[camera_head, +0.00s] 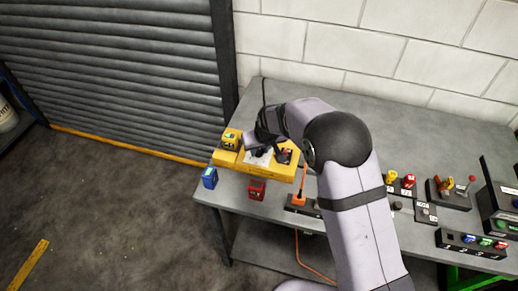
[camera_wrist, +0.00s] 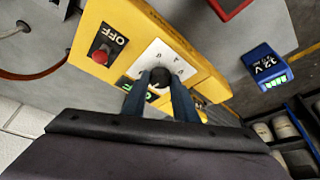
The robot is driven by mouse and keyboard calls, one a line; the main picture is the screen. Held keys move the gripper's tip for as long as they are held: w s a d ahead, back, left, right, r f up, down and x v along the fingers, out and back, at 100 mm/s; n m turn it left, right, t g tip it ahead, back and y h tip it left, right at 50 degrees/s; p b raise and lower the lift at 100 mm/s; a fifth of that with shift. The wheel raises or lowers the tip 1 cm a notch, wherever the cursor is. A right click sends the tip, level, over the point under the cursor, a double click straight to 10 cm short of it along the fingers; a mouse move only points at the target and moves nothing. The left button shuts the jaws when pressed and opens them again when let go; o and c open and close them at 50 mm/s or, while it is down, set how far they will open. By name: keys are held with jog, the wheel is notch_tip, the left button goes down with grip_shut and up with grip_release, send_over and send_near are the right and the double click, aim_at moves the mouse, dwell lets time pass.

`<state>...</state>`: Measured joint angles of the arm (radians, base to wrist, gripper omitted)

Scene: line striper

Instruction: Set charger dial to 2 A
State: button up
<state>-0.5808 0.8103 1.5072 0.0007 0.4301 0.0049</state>
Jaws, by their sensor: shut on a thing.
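The yellow charger (camera_head: 273,174) sits near the left end of the grey bench, and it fills the middle of the wrist view (camera_wrist: 207,60). Its black dial (camera_wrist: 159,79) is at the centre of a white plate (camera_wrist: 166,53) with marks around it. My gripper (camera_wrist: 160,84) is shut on the dial, one finger on each side. The dial's pointer and the mark it faces cannot be made out. In the head view my gripper (camera_head: 263,150) is over the charger and my arm hides part of it.
A blue 12 V battery (camera_wrist: 266,65) and a red block (camera_head: 257,190) stand beside the charger. Switch boxes (camera_head: 470,243) stand further right.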

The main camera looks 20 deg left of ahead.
jog(key=shift+w+d+f+n+y+b, duration=0.15)
jog(key=shift+n+y+b, duration=0.1)
jog(key=shift+n+b, duration=0.35)
jog(key=shift+s+a+f+n+y+b, duration=0.1)
jog(key=shift+n+y+b, duration=0.15)
jog(key=shift+n+b, duration=0.35)
jog(key=n+b, duration=0.1)
jog(key=b, duration=0.1)
jog(key=n+g+b, duration=0.1)
jog(key=n+b, duration=0.1)
jog(key=shift+w+d+n+g+y, duration=0.15)
jog(key=shift+w+n+g+y, duration=0.05)
jog(key=shift+n+g+y, duration=0.1)
jog(key=n+b, duration=0.2)
jog(key=shift+r+n+g, duration=0.1)
jog(key=shift+n+g, duration=0.2)
jog(key=shift+g, duration=0.1)
jog(key=shift+w+r+n+g+b, duration=0.15)
jog(key=shift+n+g+b, duration=0.35)
jog(key=shift+n, duration=0.7)
jog(key=o, duration=1.1)
jog(key=shift+d, duration=0.1)
jog(key=shift+c, duration=0.2)
